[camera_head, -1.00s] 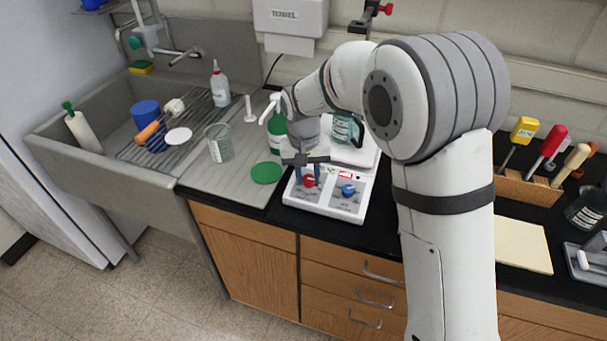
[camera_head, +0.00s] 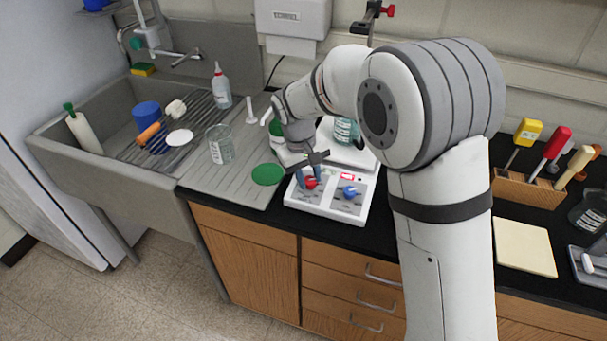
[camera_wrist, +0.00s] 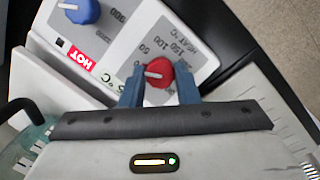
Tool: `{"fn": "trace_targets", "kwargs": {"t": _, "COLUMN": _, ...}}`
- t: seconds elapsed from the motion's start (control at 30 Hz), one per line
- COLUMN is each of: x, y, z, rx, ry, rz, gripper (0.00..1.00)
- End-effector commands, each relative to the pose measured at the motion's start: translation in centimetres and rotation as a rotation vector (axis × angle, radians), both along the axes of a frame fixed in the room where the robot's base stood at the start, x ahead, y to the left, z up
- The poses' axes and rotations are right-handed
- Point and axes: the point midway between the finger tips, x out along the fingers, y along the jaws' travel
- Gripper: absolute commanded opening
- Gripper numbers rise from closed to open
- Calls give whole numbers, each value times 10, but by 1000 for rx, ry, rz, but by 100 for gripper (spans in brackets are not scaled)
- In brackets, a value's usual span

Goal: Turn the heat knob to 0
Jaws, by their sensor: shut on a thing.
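The hot plate (camera_head: 327,207) is a white unit with a grey control panel on the black counter. Its red heat knob (camera_head: 310,183) is at the left of the panel, and its blue knob (camera_head: 349,191) is at the right. In the wrist view the red knob (camera_wrist: 159,74) has a pale pointer bar, and a printed heat scale with 50, 100 and 150 is beside it. My gripper (camera_head: 309,184) points down over the red knob. Its blue fingers (camera_wrist: 160,88) are shut on the knob, one on each side. A red HOT label (camera_wrist: 77,58) shows on the panel.
A beaker with teal liquid (camera_head: 346,131) stands on the plate behind my gripper. A green disc (camera_head: 268,174) and a glass beaker (camera_head: 220,145) are to the left. A sink (camera_head: 60,150) is further left, and a tool rack (camera_head: 530,186) is at the right.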

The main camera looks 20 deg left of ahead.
Motion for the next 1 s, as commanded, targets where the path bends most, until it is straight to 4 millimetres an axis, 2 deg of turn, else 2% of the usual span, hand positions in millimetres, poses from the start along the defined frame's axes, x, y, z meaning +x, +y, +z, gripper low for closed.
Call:
{"fn": "trace_targets", "kwargs": {"t": 0.23, "x": 2, "y": 0, "z": 2, "rx": 2, "ry": -6, "rz": 1, "gripper": 5}}
{"fn": "trace_targets", "kwargs": {"t": 0.27, "x": 2, "y": 0, "z": 2, "rx": 2, "ry": -6, "rz": 1, "gripper": 30}}
{"fn": "trace_targets", "kwargs": {"t": 0.5, "x": 1, "y": 0, "z": 1, "rx": 1, "ry": -3, "rz": 0, "gripper": 49}}
{"fn": "trace_targets", "kwargs": {"t": 0.8, "x": 1, "y": 0, "z": 4, "rx": 1, "ry": -2, "rz": -2, "gripper": 50}}
{"fn": "trace_targets", "kwargs": {"t": 1.0, "x": 0, "y": 5, "z": 32, "rx": 4, "ry": -5, "rz": -2, "gripper": 50}}
